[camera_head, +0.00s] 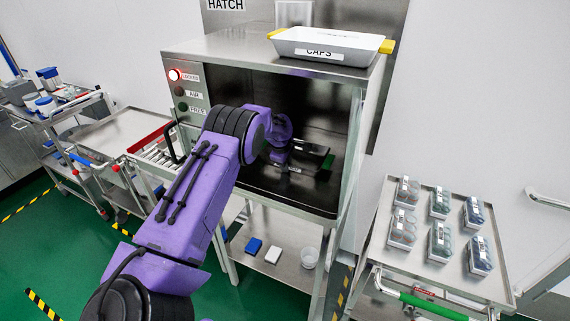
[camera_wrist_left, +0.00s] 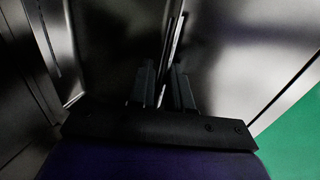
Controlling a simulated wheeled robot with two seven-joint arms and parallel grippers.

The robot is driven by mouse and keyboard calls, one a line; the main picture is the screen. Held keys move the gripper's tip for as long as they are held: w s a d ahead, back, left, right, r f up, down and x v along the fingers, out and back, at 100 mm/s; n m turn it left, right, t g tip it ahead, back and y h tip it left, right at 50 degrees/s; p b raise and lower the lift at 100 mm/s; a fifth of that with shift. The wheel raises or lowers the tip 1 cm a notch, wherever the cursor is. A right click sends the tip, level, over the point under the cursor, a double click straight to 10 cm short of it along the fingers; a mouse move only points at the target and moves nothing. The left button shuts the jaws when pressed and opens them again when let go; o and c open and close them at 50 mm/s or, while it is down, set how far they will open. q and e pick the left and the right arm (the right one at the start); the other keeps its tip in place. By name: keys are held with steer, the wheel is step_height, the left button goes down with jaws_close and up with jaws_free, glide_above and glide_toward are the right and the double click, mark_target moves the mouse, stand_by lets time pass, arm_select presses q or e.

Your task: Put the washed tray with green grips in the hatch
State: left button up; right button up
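The hatch (camera_head: 262,60) is a steel cabinet with its front open and a dark inside. My left arm reaches into it, and my left gripper (camera_head: 296,158) is deep inside, small and dark. A grey tray-like thing (camera_head: 312,147) lies in there beside the gripper, with a green grip (camera_head: 327,162) at its right end; the arm and shadow hide much of it. In the left wrist view the two fingers (camera_wrist_left: 165,88) stand close together with a narrow gap, and a thin bright edge (camera_wrist_left: 173,45) runs up from between them. I cannot tell whether they press on it. My right gripper is not in view.
A white tray with yellow grips (camera_head: 326,46), marked CAPS, stands on the cabinet top. The red LOCKED lamp (camera_head: 174,75) is lit. A cart (camera_head: 446,284) with several boxes of parts stands right. Carts (camera_head: 118,132) and a roller rack (camera_head: 158,152) stand left.

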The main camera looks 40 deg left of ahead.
arm_select(q)
steer(key=shift+r, duration=0.2)
steer(key=shift+s+r, duration=0.1)
steer(key=shift+r, duration=0.25)
steer(key=b+v, duration=0.2)
steer(key=v, duration=0.9)
